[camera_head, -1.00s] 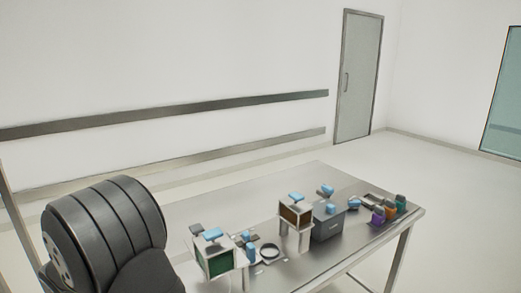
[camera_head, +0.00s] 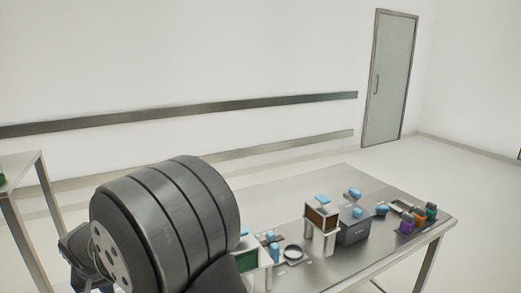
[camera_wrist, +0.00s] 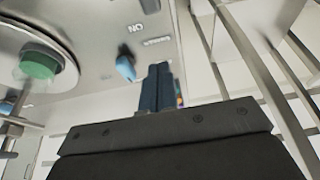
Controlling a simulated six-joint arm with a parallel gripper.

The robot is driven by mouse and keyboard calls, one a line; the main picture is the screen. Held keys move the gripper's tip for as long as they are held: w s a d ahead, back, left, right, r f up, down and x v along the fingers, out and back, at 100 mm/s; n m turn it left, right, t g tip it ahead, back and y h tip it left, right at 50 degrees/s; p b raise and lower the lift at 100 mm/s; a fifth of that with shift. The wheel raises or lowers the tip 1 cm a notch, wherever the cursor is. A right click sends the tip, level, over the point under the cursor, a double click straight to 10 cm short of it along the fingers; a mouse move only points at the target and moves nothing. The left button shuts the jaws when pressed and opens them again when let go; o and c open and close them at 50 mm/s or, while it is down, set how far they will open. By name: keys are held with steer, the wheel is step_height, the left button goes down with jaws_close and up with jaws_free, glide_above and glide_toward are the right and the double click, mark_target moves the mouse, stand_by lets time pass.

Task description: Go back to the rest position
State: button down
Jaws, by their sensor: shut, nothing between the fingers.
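My gripper (camera_wrist: 156,88) shows in the wrist view, with its two dark fingers side by side and shut. Nothing shows between them. In the head view my dark arm link fills the lower left, and the gripper itself is hidden.
The metal table (camera_head: 345,175) holds a brown-fronted box (camera_head: 322,218), a dark grey bin (camera_head: 353,230), a ring (camera_head: 293,252) and several coloured pieces at the right, including a purple one (camera_head: 406,227). A second table (camera_head: 22,163) stands at left. The table's back is bare.

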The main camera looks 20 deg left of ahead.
steer(key=x, duration=0.8)
steer(key=shift+w+a+r, duration=0.15)
steer(key=shift+w+a, duration=0.05)
steer(key=shift+w, duration=0.05)
steer(key=w+a, duration=0.3)
steer(key=v, duration=1)
steer(key=w+d+r+n+t+y, duration=0.25)
steer(key=w+r+y, duration=0.25)
steer(key=w+r, duration=0.7)
steer(key=shift+w+d+f+m+t+h, duration=0.3)
steer(key=shift+w+d+m, duration=1.05)
steer(key=shift+d, duration=3.1)
steer(key=shift+w+d+f+m+t+h, duration=0.1)
steer(key=shift+w+d+f+m+h, duration=0.8)
steer(key=shift+d, duration=3.55)
steer(key=shift+w+d+r+m+t, duration=0.15)
steer(key=shift+w+d+m, duration=1.65)
steer(key=shift+d, duration=2.65)
steer(key=shift+w+n, duration=0.45)
steer(key=shift+n, duration=0.05)
